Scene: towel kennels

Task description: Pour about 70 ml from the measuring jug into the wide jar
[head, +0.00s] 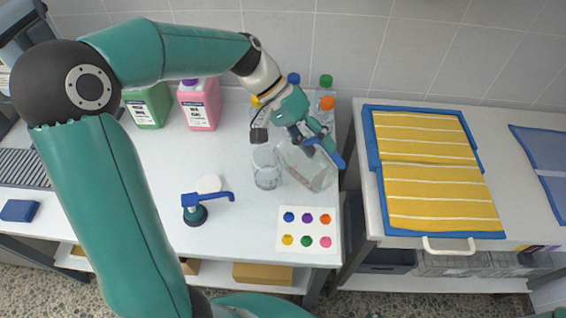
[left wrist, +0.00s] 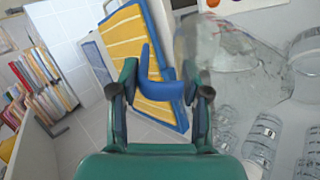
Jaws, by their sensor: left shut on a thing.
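The measuring jug (head: 306,168) is clear with a blue handle (head: 333,151). My left gripper (head: 312,142) is shut on that handle. The jug is tilted, off to the right of the wide jar (head: 266,170), a clear glass vessel standing upright on the white table. The jug's upper left side is close to the jar; I cannot tell if they touch. In the left wrist view the blue handle (left wrist: 163,88) sits between the fingers of my left gripper (left wrist: 162,92), with the clear jug (left wrist: 225,50) to the right. Liquid levels are not readable. My right gripper is out of view.
A green bottle (head: 150,107) and a pink bottle (head: 200,105) stand at the back left. Several capped clear bottles (head: 323,108) stand behind the jug. A striped towel (head: 430,170) lies right.

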